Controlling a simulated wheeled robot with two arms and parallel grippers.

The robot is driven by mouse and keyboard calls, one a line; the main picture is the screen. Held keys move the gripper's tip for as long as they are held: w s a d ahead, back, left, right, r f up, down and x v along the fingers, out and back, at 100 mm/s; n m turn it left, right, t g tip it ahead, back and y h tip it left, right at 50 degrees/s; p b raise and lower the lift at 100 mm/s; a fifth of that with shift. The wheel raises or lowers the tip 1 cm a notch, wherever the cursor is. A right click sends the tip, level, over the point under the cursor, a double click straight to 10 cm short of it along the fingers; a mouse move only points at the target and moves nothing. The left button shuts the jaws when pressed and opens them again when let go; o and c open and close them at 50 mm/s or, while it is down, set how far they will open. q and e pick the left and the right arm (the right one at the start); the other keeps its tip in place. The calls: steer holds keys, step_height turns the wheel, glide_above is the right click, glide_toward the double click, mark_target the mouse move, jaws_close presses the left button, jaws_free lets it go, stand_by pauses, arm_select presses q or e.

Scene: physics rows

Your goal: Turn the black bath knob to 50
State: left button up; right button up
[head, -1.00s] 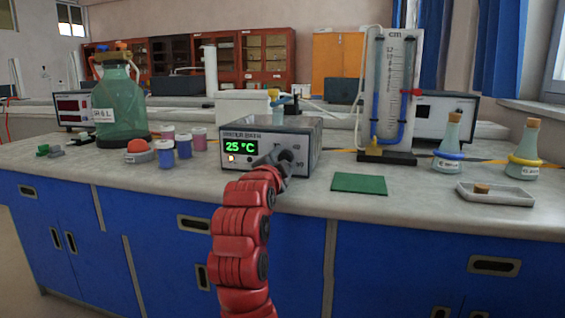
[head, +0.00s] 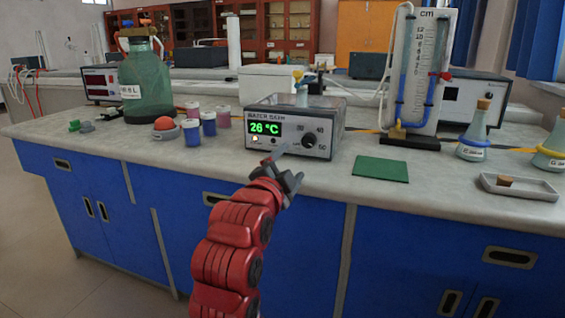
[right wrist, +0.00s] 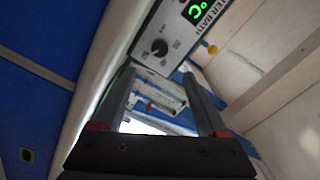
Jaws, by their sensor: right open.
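The water bath (head: 262,158) is a grey box on the bench with a green display (head: 265,128) reading 26 °C. Its black knob (head: 309,140) is on the front panel, right of the display, with marks 40 and 50 beside it. My right gripper (head: 283,172) is below and in front of the panel, apart from the knob. In the right wrist view my right gripper (right wrist: 158,74) is open and empty. My left gripper is not in view.
A green mat (head: 381,169) lies right of the bath, with a manometer (head: 421,75) behind it. Small lidded jars (head: 208,124) and a large green bottle (head: 147,85) stand to the left. The bench's front edge runs close to my right gripper.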

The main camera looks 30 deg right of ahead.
steer(key=v, duration=0.4)
steer(key=shift+s+a+p, duration=0.15)
steer(key=shift+s+p, duration=0.05)
steer(key=shift+p, duration=0.2)
steer(key=shift+w, duration=0.1)
